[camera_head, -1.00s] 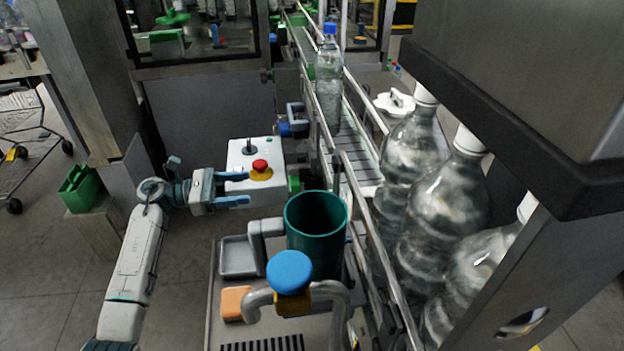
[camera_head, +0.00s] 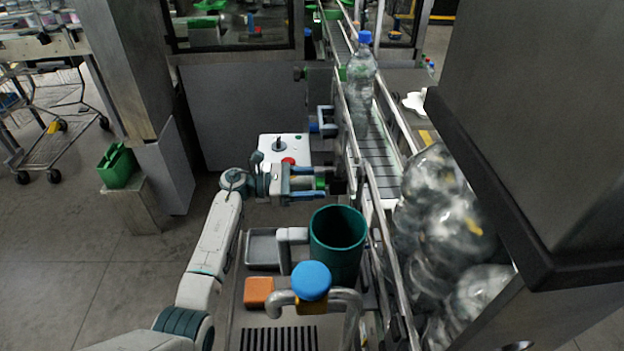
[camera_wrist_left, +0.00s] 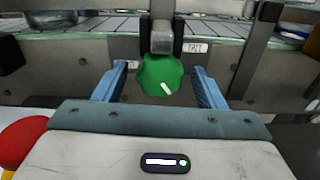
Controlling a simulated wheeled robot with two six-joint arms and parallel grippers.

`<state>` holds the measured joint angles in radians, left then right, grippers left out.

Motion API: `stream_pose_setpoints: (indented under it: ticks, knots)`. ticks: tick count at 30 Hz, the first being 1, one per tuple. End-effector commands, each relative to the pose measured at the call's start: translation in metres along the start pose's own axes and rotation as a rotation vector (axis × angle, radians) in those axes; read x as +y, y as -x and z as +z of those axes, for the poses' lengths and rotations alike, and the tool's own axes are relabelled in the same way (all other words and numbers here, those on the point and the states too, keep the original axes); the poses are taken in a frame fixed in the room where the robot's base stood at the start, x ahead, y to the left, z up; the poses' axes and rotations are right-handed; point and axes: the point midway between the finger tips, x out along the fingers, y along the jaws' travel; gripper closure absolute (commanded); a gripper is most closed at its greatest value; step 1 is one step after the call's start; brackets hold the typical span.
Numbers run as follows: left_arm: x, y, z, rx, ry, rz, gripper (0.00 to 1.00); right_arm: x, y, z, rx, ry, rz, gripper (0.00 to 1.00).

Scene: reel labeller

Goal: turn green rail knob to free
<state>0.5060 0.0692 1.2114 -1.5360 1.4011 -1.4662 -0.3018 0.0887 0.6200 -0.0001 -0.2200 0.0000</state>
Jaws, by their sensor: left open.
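The green rail knob (camera_wrist_left: 160,75) sits on the side of the conveyor in the left wrist view, with a white pointer mark slanting to its lower right. It also shows in the head view (camera_head: 320,182), partly covered by my fingers. My left gripper (camera_head: 325,183) is open, and its blue fingers (camera_wrist_left: 160,88) stand on either side of the knob with a gap on each side. A small label (camera_wrist_left: 195,48) is on the panel right of the knob. My right gripper is not in view.
A white control box (camera_head: 283,148) with a red button (camera_head: 289,161) is just behind my left gripper. A teal cup (camera_head: 337,240) and a blue-topped knob (camera_head: 311,280) are nearer. A bottle (camera_head: 361,90) stands on the conveyor (camera_head: 382,165).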

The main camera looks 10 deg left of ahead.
Motion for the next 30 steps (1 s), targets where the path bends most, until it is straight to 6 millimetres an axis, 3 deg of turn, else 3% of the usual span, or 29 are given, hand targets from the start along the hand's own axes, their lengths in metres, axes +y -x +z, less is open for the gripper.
stream_pose_setpoints:
  ticks: [5,12,30]
  knots:
    - [0.000,0.000,0.000,0.000,0.000,0.000,0.36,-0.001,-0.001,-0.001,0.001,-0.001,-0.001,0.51]
    - [0.000,0.000,0.000,-0.001,0.000,0.000,0.80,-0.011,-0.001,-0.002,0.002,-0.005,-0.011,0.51]
    - [0.000,0.000,-0.001,-0.001,0.247,0.000,0.80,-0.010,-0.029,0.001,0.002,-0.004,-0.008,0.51]
